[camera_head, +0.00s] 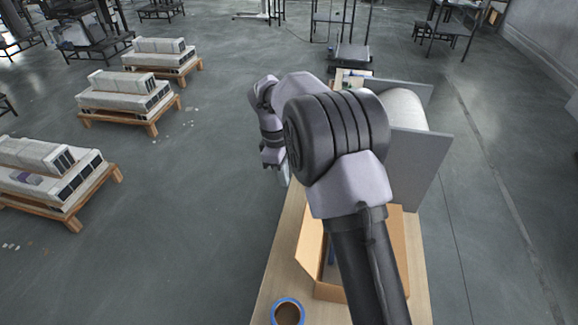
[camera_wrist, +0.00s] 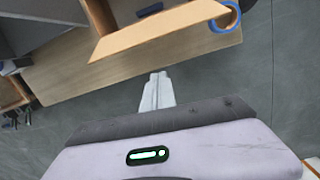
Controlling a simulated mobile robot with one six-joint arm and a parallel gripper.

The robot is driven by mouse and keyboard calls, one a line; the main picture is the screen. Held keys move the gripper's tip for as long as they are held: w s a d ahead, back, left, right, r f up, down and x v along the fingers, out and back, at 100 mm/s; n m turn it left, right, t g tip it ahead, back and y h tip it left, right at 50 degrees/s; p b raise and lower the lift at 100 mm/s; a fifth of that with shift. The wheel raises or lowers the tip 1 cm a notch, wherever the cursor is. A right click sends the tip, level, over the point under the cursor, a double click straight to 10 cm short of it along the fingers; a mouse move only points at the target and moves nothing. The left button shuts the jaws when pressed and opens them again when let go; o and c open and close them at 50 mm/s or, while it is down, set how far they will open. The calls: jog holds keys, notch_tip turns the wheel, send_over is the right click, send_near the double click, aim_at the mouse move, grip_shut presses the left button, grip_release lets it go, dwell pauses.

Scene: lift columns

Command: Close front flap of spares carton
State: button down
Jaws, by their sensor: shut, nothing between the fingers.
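The open cardboard carton (camera_head: 345,291) stands on a wooden bench top, partly hidden behind my arm. One flap (camera_head: 309,236) leans outward on its left side in the head view. In the wrist view a long tan flap (camera_wrist: 160,31) sticks out over the bench; I cannot tell for sure which flap is the front one. My gripper (camera_head: 284,181) is at the bench's left edge, beyond the carton in the head view. In the wrist view its fingers (camera_wrist: 158,78) are together and empty, apart from the flap.
A blue-rimmed roll (camera_head: 288,311) lies on the bench (camera_head: 263,290) near the carton; it also shows in the wrist view (camera_wrist: 226,17). A grey panel (camera_head: 420,165) and a white cylinder (camera_head: 408,108) stand beyond. Loaded pallets (camera_head: 125,98) are at left, with open floor between.

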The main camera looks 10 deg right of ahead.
notch_tip(320, 180, down, 14)
jog(key=d+n+b, duration=0.1)
jog(key=b, duration=0.4)
jog(key=d+r, duration=0.1)
jog(key=s+d+r+b, duration=0.1)
jog(key=d+r, duration=0.1)
jog(key=shift+d, duration=0.3)
